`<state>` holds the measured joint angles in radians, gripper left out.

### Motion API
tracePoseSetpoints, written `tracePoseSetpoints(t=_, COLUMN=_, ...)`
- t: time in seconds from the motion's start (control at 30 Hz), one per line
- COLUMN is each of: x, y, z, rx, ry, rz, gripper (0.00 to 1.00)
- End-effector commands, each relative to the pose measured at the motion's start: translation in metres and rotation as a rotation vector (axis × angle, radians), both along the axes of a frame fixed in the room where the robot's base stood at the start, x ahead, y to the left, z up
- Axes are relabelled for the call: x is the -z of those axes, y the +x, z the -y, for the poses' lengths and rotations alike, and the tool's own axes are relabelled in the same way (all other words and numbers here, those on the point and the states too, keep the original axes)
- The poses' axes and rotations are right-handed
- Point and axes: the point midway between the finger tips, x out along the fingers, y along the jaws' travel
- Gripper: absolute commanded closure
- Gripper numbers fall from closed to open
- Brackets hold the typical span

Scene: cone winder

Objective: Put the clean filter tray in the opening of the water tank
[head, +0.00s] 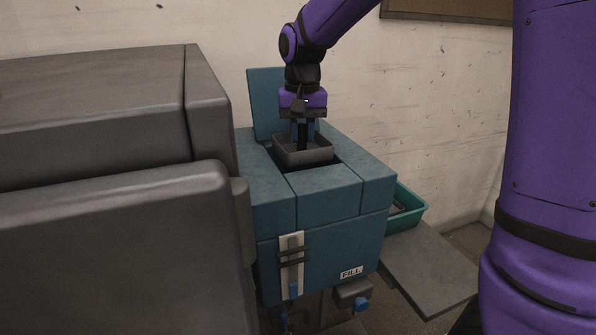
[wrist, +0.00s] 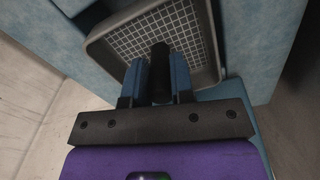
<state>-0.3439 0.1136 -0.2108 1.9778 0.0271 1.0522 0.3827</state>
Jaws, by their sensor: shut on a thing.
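The filter tray (head: 318,155) is a grey square tray. In the wrist view the filter tray (wrist: 205,30) shows a light mesh floor and a dark upright handle. My gripper (head: 303,138) is shut on that handle; in the wrist view my gripper (wrist: 160,85) has a blue finger on each side of it. The tray is at the opening in the top of the blue water tank (head: 325,195), with its rim above the tank top. How deep it sits, and whether it touches the edges, I cannot tell. The tank's lid (head: 264,100) stands open behind the opening.
A large grey machine body (head: 110,240) stands close on the left. A teal bin (head: 408,210) with something inside is to the right of the tank, by a grey shelf (head: 430,268). The wall is behind the tank.

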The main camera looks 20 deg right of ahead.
Motion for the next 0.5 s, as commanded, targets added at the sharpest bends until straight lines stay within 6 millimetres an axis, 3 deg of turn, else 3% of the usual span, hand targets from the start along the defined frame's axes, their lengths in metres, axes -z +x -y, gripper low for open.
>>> tracePoseSetpoints(t=0.2, x=0.036, y=0.0, z=-0.001, rx=-0.002, ry=0.0, rz=-0.003, gripper=1.0)
tracePoseSetpoints(t=0.5, x=0.06, y=-0.001, z=0.0, rx=0.0, ry=0.0, rz=-0.003, gripper=1.0)
